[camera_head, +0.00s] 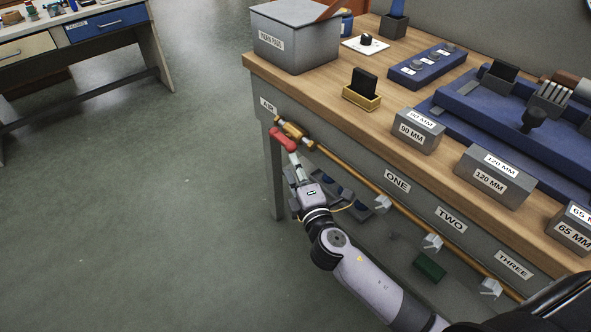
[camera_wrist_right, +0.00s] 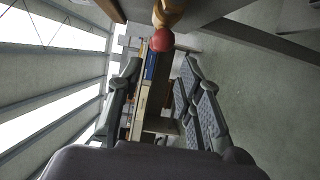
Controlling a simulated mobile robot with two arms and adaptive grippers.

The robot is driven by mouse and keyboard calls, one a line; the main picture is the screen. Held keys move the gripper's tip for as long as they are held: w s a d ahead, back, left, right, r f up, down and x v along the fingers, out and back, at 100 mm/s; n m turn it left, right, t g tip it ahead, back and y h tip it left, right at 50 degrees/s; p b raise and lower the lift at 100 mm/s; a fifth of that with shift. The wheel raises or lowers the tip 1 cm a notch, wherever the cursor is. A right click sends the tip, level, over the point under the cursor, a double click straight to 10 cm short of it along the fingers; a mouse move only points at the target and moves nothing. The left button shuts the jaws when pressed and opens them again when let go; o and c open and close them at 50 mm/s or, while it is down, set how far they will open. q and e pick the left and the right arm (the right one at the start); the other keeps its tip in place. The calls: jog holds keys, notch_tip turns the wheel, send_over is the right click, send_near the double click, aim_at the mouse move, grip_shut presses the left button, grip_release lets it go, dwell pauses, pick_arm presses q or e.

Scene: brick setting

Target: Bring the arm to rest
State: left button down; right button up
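My right gripper (camera_head: 300,172) reaches up toward the front left corner of the workbench, just below the red valve handle (camera_head: 283,140) on the brass air pipe (camera_head: 340,174). In the right wrist view the fingers of this gripper (camera_wrist_right: 160,75) are spread apart with nothing held between them. The red handle's end (camera_wrist_right: 162,40) shows just beyond the fingertips there, and I see no grip on it. My right arm comes in from the bottom right, stretched out in front of the bench. My left gripper is not in view.
The workbench (camera_head: 330,88) carries a grey lidded bin (camera_head: 293,45), a 90 MM block (camera_head: 418,133), a 120 MM block (camera_head: 494,180) and a blue fixture (camera_head: 470,108). Pipe outlets hang along its front. Open green floor (camera_head: 150,220) lies to the left.

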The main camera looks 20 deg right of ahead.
jog(key=shift+s, duration=0.15)
dwell(0.3)
